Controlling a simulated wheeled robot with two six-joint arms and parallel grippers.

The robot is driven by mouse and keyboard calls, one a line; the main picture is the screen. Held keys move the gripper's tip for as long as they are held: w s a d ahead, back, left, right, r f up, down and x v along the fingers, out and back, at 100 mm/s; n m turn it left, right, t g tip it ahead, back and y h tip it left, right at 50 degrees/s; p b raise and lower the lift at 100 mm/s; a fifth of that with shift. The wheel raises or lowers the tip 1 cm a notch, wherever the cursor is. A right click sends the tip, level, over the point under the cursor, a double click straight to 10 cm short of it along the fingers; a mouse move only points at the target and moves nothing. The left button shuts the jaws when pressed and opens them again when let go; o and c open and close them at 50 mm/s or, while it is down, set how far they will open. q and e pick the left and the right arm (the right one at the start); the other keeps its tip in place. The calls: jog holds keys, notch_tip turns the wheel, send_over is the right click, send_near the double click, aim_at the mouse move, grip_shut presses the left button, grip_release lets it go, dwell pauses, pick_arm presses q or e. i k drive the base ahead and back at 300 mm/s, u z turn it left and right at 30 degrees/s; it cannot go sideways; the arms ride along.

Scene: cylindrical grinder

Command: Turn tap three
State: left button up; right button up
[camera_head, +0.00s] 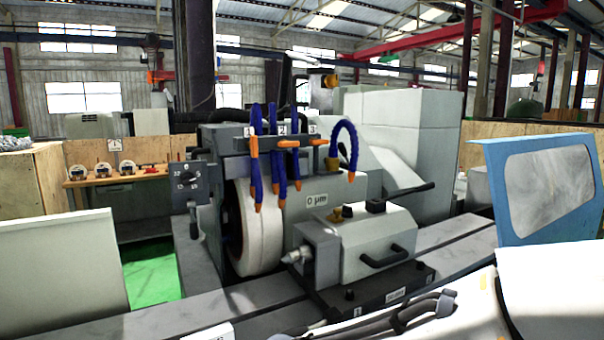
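Tap three (319,142) is a small orange handle under the label "3" (313,128), at the right end of a dark bar above the grinding wheel. Tap two (288,143) and tap one (253,146) sit to its left under their own labels. Blue hoses with orange nozzles hang from the bar; the right-hand blue hose (347,129) arches up and over, its nozzle pointing down. Neither of my grippers is in view.
The pale grinding wheel (262,228) stands below the taps, with a grey headstock (374,242) to its right. A control box with a knob (188,182) is left of the wheel. A blue-framed guard (540,188) stands at right. Green floor (152,275) shows at left.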

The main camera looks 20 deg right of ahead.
aim_at(313, 141)
jog(key=k, duration=0.5)
jog(key=z, duration=1.65)
jog(key=i, duration=0.9)
jog(key=u, duration=1.9)
